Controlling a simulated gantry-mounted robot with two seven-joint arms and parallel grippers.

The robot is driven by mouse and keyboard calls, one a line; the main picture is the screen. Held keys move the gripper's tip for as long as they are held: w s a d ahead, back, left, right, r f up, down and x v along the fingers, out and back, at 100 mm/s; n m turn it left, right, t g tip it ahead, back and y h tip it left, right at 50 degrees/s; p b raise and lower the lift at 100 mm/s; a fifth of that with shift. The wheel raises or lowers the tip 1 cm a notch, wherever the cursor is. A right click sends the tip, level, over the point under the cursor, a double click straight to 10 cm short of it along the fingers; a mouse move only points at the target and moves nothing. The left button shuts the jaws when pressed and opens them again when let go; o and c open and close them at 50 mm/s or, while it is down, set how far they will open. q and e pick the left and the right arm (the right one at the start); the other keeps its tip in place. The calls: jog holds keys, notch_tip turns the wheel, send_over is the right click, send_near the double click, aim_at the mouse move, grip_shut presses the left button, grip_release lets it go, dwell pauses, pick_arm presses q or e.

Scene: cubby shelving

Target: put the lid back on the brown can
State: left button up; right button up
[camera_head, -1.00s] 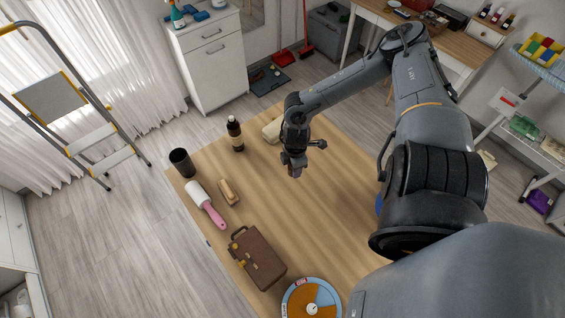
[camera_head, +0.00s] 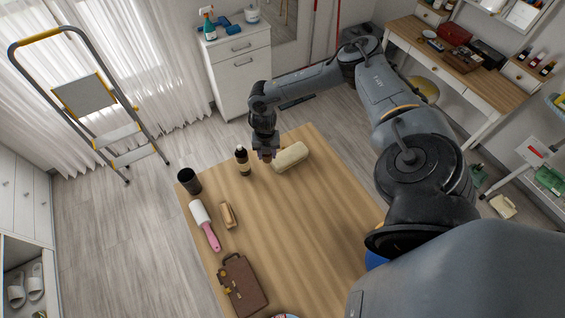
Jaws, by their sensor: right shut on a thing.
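My right gripper (camera_head: 265,148) points down above the far end of the wooden table, between a dark bottle and a cream rounded case. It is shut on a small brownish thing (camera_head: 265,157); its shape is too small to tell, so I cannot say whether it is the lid. A dark open-topped cylinder (camera_head: 189,182) stands upright at the table's far left corner, left of the gripper and apart from it. I cannot tell whether it is the brown can; no other can is plain. My left gripper is not in view.
The dark bottle (camera_head: 243,161) stands close left of the gripper; the cream case (camera_head: 290,158) lies close right. A pink-handled roller (camera_head: 204,224), a brush (camera_head: 228,214) and a brown briefcase (camera_head: 243,286) lie along the left side. The table's middle (camera_head: 300,225) is clear.

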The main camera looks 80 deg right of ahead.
jog(key=w+r+p, duration=0.1)
jog(key=w+r, duration=0.9)
jog(key=shift+w+a+p, duration=0.15)
jog(key=shift+a+p, duration=0.05)
jog(key=shift+p, duration=0.2)
jog(key=shift+w+f+b, duration=0.1)
jog(key=shift+f+b, duration=0.1)
jog(key=shift+b, duration=0.1)
jog(key=shift+f+b, duration=1.8)
jog(key=shift+f+p, duration=0.15)
jog(key=shift+p, duration=0.3)
jog(key=shift+f, duration=0.6)
dwell(0.5)
